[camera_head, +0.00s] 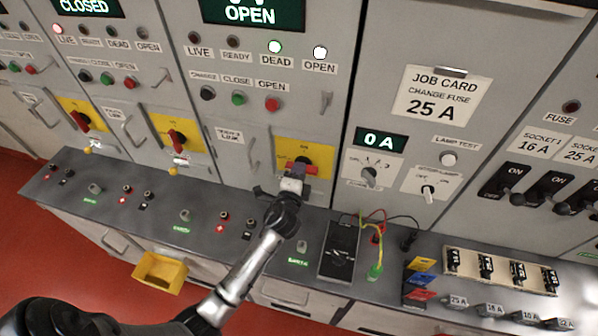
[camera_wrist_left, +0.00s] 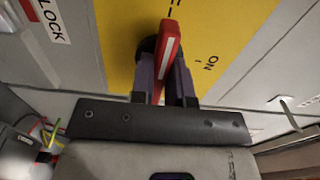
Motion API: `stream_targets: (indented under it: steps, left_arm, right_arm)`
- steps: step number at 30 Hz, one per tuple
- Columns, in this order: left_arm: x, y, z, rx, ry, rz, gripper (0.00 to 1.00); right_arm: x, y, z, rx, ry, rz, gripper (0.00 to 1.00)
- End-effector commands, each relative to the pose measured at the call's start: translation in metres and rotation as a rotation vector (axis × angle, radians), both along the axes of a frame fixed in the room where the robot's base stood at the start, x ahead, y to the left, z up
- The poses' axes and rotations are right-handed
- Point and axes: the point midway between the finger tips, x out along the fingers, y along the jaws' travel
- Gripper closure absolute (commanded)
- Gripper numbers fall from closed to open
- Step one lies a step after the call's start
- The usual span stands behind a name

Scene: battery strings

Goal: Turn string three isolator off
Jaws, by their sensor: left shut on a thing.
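The third string's isolator has a red handle (camera_head: 312,169) on a yellow plate (camera_head: 292,148), below the panel marked OPEN. My left gripper (camera_head: 293,181) is shut on this handle and partly hides it. In the head view, the handle's red part spreads sideways across the plate's lower part. In the left wrist view, the red handle (camera_wrist_left: 168,55) with a white stripe stands between the two fingers, in front of the yellow plate (camera_wrist_left: 205,45) marked ON. My right gripper is out of view.
Two more isolators, with red handles (camera_head: 81,120) (camera_head: 176,138), lie left. A black meter (camera_head: 340,250) with coloured leads (camera_head: 378,245) lies on the grey ledge right of my arm. A yellow bin (camera_head: 160,272) hangs at the front. A fuse rack (camera_head: 500,270) stands at right.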

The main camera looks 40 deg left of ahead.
Motion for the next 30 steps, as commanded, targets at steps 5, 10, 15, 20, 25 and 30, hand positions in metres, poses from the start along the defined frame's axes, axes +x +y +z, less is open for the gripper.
stream_targets:
  steps: [5, 10, 15, 20, 25, 30]
  left_arm:
    - [0.0, 0.0, -0.001, -0.007, -0.001, 0.0, 1.0]
    - [0.0, 0.0, -0.001, -0.008, -0.002, 0.0, 0.83]
    - [0.0, 0.0, 0.0, -0.006, -0.001, 0.0, 0.67]
    - [0.0, 0.0, 0.0, -0.005, -0.001, 0.0, 0.58]
    - [-0.001, 0.0, 0.0, -0.004, -0.001, 0.0, 0.58]
    - [-0.012, -0.006, -0.001, -0.005, 0.0, -0.001, 0.58]
  right_arm:
    - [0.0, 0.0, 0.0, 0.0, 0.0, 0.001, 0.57]
    - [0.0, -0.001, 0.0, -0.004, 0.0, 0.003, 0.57]
    - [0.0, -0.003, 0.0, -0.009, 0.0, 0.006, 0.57]
    - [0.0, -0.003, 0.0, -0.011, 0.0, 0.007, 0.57]
    - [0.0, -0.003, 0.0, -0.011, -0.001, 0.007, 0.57]
    - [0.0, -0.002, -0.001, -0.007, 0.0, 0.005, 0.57]
